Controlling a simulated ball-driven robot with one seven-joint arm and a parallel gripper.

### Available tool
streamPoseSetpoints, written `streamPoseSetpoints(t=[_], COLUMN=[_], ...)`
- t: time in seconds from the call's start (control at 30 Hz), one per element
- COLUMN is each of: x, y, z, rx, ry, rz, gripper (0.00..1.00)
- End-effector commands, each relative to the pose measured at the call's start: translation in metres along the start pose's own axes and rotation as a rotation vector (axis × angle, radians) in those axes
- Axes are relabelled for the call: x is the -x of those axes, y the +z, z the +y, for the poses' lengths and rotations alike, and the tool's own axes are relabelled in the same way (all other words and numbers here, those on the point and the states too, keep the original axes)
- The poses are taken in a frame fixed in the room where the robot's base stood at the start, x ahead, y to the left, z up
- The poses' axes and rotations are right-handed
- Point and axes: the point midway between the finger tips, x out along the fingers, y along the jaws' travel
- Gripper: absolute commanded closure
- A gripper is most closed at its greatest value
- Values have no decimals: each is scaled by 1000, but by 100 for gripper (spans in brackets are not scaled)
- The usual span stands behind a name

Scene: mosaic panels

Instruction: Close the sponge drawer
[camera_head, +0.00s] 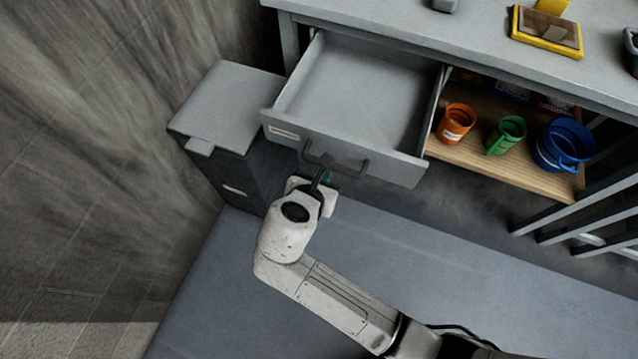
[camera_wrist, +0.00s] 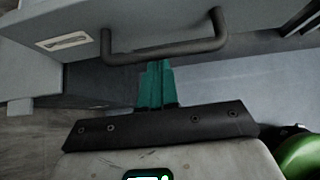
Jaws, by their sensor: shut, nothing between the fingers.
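The grey drawer (camera_head: 300,127) is pulled out from under the workbench, and its visible inside is empty. A dark bar handle (camera_head: 350,167) runs across its front, beside a small label. The handle also shows in the wrist view (camera_wrist: 165,50), near the top. My gripper (camera_head: 324,170) is at the drawer front, by the left part of the handle. In the wrist view its green fingers (camera_wrist: 157,82) are together with nothing between them, their tips close to the handle bar. I cannot tell whether they touch it. No sponge is clearly visible.
A grey bin (camera_head: 225,110) stands left of the drawer, near the wall. To the right, a wooden shelf (camera_head: 480,160) holds an orange cup (camera_head: 456,123), a green cup (camera_head: 507,135) and a blue bucket (camera_head: 563,145). A yellow-framed tray (camera_head: 547,32) lies on the benchtop. The floor in front is clear.

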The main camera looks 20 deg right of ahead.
Motion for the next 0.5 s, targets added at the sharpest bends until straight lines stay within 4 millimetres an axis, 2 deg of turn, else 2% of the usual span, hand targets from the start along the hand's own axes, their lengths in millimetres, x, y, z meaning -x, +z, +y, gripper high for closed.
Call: streamPoseSetpoints(t=[0.33, 0.5], x=[-1, -9], y=[1, 11], z=[0, -1], rx=[0, -1], ry=[0, -3], rz=[0, 0], gripper=[100, 100])
